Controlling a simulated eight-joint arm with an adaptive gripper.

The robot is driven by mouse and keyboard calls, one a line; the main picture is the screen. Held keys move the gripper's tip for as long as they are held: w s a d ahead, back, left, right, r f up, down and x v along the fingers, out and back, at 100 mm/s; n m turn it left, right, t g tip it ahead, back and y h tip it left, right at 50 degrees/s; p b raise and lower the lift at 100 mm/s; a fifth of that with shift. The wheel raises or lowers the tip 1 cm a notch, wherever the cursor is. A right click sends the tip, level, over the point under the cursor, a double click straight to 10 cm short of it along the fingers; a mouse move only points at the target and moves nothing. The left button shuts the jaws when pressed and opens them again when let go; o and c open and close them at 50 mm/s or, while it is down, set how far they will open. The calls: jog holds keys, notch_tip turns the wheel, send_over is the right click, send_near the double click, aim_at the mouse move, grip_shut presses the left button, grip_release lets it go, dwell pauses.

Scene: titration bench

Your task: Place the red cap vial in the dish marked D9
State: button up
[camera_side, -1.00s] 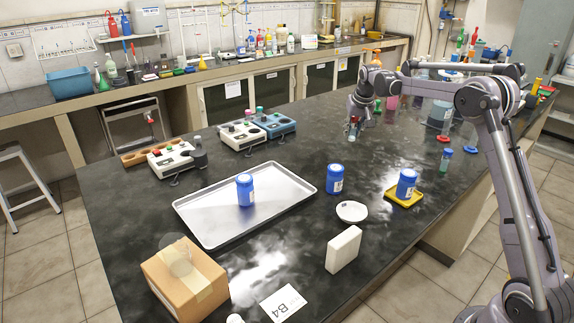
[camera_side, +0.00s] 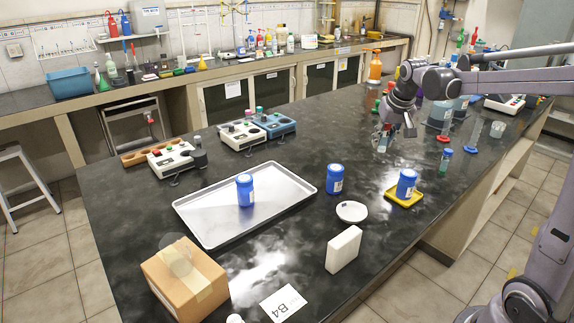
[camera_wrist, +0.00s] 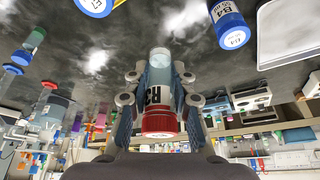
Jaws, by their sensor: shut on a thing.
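My gripper (camera_side: 384,142) hangs above the bench, behind the blue bottles in the side view. In the wrist view my gripper (camera_wrist: 160,98) is shut on a clear vial (camera_wrist: 158,98) with a red cap (camera_wrist: 159,125) and a dark-lettered label. The vial is held off the bench, with its clear end pointing away from the wrist. In the side view the fingers mostly hide it. A small white round dish (camera_side: 351,211) lies on the bench nearer the camera, apart from my gripper; its marking is too small to read.
Blue bottles stand on the metal tray (camera_side: 212,231), on bare bench (camera_side: 335,179) and on a yellow dish (camera_side: 417,197). A green-capped vial (camera_side: 445,160) stands right of my gripper. A white block (camera_side: 343,250) and cardboard box (camera_side: 183,278) are at the front.

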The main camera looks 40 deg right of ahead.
jog(key=s+a+f, duration=0.3)
jog(key=s+a, duration=0.3)
jog(key=s, duration=0.5)
send_over(349, 214)
jog(key=s, duration=0.1)
jog(key=f, duration=0.4)
jog(key=a+f, duration=0.1)
jog(key=f, duration=0.1)
jog(key=shift+s+f, duration=0.2)
jog(key=shift+f, duration=2.25)
jog(key=shift+f, duration=0.15)
jog(key=o, duration=0.7)
